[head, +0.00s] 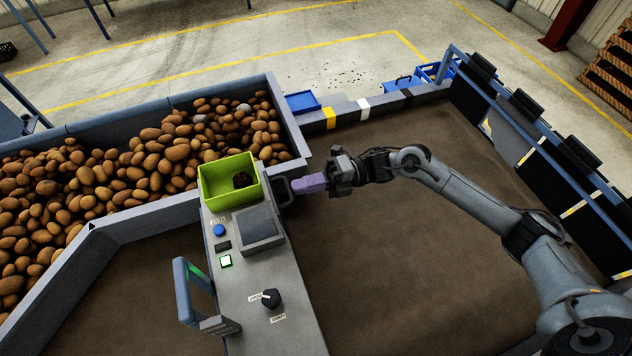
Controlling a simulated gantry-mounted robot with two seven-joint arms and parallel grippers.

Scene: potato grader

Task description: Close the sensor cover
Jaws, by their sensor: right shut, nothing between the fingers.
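A grey control console (262,300) runs up the middle of the view. On it is a dark square panel (258,228) in a raised grey frame, lying flat. A dark looped part (283,190) sticks out at the console's right side, beside the green bin. I cannot tell for sure which part is the sensor cover. My right gripper (300,185), with purple fingers, is shut and empty. Its tips point left at the dark looped part, very close to it; whether they touch I cannot tell. My left gripper is not in view.
A green bin (216,197) with one dark lump stands at the console's far end. A blue button (219,230), a lit green switch (226,261) and a black knob (271,298) sit on the console. A blue upright frame (181,290) stands at its left. Potatoes (160,150) fill the trough. The brown belt at right is clear.

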